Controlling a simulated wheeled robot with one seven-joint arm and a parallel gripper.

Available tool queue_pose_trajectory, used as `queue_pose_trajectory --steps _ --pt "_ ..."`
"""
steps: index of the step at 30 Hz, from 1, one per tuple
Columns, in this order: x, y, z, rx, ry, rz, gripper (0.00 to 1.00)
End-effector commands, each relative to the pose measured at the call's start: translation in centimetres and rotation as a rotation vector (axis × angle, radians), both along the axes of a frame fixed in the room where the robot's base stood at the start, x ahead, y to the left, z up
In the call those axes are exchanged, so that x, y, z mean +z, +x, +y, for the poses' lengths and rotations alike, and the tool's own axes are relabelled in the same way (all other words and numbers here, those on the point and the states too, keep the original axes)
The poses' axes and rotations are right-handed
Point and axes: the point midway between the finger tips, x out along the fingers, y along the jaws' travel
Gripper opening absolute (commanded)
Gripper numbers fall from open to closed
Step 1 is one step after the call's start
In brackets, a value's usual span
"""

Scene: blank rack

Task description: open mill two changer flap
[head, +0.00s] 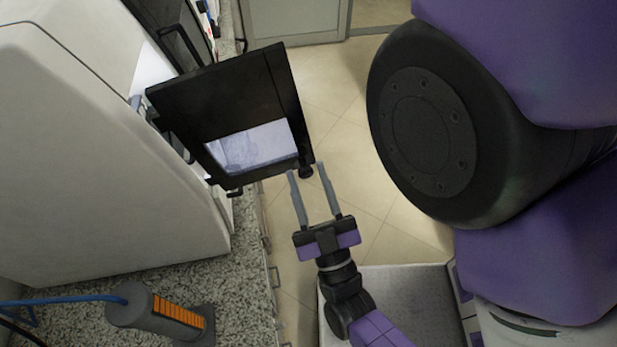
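A black framed flap (220,95) with a pale window pane (253,146) stands out from the side of a white machine (95,150) at the upper left. I cannot tell which machine is mill two. A small dark knob (306,173) sits at the flap's lower right corner. My gripper (306,169) is just below that corner. Its two long grey fingers point up in the picture and are spread apart, with the knob between or just behind their tips. I cannot tell whether they touch it. The gripper holds nothing that I can see.
A speckled stone counter (135,275) runs below the machine and carries a grey-and-orange device (170,310) with a blue cable. Drawer handles line the counter's edge. Tiled floor (345,110) lies open to the right of the flap. A pale cabinet (295,20) stands at the top.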

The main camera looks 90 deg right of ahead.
Motion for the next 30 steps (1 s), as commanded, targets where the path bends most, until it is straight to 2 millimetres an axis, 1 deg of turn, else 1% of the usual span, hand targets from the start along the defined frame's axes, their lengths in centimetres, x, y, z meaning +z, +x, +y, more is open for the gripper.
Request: queue_pose_trajectory --steps 11,14,18,24,30 --pt "-0.1 0.0 0.2 0.002 -0.002 -0.001 0.46" --pt "-0.8 -0.3 0.9 0.002 0.001 0.001 0.46" --pt "-2.2 -0.9 2.8 0.003 0.002 0.001 0.46" --pt "-3.7 -1.8 5.1 0.002 0.002 0.001 0.46" --pt "-4.1 -2.2 6.2 0.001 -0.001 -0.001 0.46"
